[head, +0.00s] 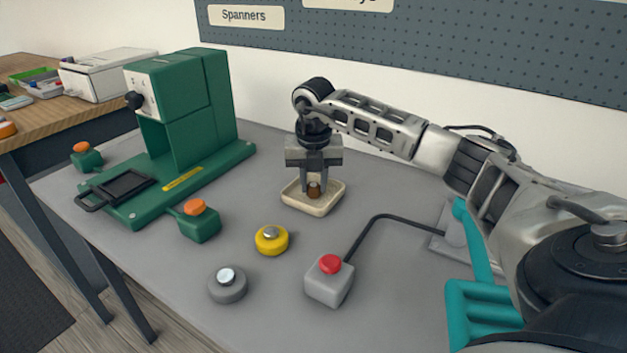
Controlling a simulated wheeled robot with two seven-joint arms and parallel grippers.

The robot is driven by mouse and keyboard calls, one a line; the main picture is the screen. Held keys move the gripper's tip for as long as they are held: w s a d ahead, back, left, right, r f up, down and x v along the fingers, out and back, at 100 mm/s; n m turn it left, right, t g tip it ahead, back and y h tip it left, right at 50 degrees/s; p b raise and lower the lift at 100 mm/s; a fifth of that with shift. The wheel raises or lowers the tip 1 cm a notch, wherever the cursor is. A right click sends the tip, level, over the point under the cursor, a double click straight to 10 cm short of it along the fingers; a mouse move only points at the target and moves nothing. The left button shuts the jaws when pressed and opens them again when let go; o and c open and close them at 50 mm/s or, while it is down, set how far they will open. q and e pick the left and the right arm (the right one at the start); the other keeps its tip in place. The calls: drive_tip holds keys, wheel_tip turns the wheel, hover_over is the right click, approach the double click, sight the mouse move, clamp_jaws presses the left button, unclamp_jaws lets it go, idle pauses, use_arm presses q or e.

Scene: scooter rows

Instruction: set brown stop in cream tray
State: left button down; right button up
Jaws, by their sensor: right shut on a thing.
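The brown stop (314,190) is a small brown piece between the fingertips of my right gripper (314,184). The gripper points straight down and is shut on the stop. The cream tray (309,208) is a shallow square tray on the grey bench, directly below the gripper. The stop shows within the tray's outline; I cannot tell whether it touches the tray floor. The fingers hide part of the stop and the tray's back rim. My left gripper is not in view.
A green press (187,120) with orange-topped side buttons stands at the left. A yellow button (271,239), a grey round button (227,284) and a grey box with a red button (330,279) sit in front of the tray.

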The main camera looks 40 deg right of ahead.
drive_tip(key=o, duration=1)
drive_tip(key=shift+f, duration=0.1)
drive_tip(key=shift+r, duration=0.25)
drive_tip(key=shift+s+a+r+p, duration=0.1)
drive_tip(key=shift+s+a+r, duration=0.1)
drive_tip(key=shift+r, duration=1.75)
drive_tip(key=shift+s+a+r+p, duration=0.15)
drive_tip(key=shift+r, duration=1.85)
drive_tip(key=shift+s+a+r+p, duration=0.1)
drive_tip(key=shift+s+a+r, duration=0.1)
drive_tip(key=shift+r, duration=1.75)
drive_tip(key=shift+f, duration=0.1)
